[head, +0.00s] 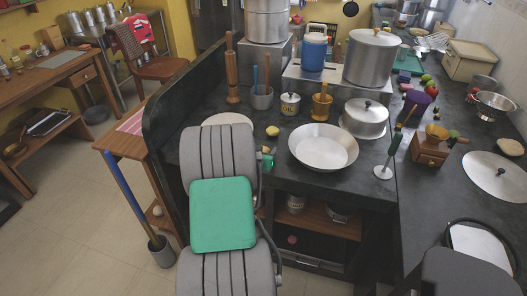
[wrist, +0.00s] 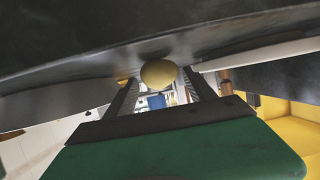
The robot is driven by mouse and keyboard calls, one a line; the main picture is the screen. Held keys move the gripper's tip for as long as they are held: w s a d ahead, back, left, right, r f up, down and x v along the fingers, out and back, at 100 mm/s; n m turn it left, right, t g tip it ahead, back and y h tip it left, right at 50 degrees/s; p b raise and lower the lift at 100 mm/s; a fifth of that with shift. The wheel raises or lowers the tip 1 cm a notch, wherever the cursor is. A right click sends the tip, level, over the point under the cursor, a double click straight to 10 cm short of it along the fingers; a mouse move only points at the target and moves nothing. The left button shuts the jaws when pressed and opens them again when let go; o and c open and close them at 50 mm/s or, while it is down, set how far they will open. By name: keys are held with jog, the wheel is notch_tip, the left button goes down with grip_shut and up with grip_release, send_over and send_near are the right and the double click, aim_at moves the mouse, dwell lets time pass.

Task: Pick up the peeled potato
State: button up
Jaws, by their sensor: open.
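A smooth pale-yellow potato (wrist: 159,74) shows in the wrist view, centred between the two fingers of my open gripper (wrist: 161,92). I see no finger closed on it, and I cannot tell how far it lies between them. A dark counter surface fills the top of this view.
A pale round plate or lid (head: 227,119) is partly behind my arm. A wide metal pan (head: 323,147) stands to the right. A rolling pin (head: 232,68), a small pot (head: 290,104) and a grey mortar-like cup (head: 262,97) stand behind.

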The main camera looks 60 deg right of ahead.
jog(key=shift+x, duration=0.75)
jog(key=shift+a, duration=0.15)
grip_shut()
jog(key=shift+w, duration=0.1)
